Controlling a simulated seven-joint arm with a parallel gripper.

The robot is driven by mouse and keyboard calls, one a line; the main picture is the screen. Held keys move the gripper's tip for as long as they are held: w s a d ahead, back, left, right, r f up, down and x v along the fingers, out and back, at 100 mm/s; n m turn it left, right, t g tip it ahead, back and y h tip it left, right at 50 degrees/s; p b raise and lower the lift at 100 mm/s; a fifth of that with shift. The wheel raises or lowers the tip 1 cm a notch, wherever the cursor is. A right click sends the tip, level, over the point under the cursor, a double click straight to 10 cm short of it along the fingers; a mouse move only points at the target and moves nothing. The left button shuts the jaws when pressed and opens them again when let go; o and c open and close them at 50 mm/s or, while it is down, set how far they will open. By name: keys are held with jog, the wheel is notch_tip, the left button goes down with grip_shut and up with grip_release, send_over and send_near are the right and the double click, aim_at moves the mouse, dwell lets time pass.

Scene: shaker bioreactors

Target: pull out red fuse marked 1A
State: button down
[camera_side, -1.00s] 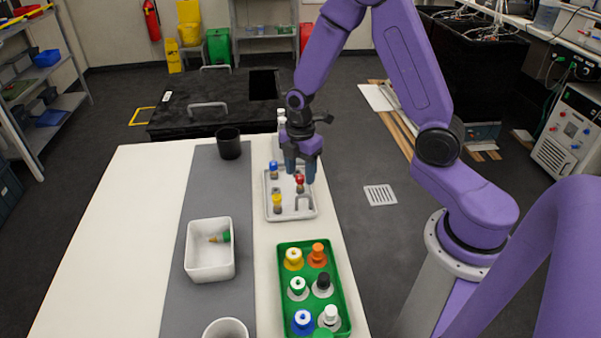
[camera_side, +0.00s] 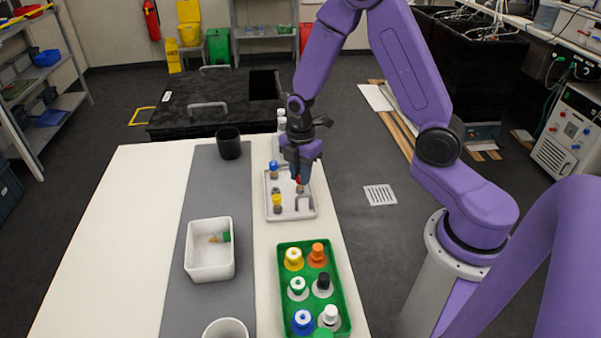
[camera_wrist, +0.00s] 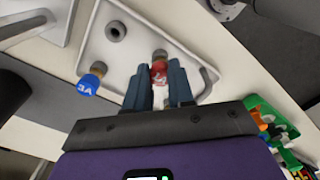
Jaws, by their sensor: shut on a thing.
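The red fuse (camera_wrist: 159,72) stands in the light grey fuse tray (camera_side: 271,212), between the two fingers of my gripper (camera_wrist: 158,88). The fingers are shut on its red cap, and its lower end still meets the socket in the wrist view. In the side view my gripper (camera_side: 299,176) points down over the tray and mostly hides the red fuse. The 1A mark cannot be read. A blue-capped fuse (camera_wrist: 88,82) stands in the same tray to the left. An empty socket (camera_wrist: 116,31) shows in the wrist view.
A yellowish fuse (camera_side: 277,201) stands near the tray's front. A white bin (camera_side: 209,270) holds a lying green-capped fuse (camera_side: 225,237). A green rack (camera_side: 284,262) with several coloured caps stands in front. A black cup (camera_side: 229,144) is at the back left. The white tabletop (camera_side: 130,230) is clear at left.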

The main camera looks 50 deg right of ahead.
jog(key=shift+r, duration=1.3)
jog(key=shift+r, duration=1.45)
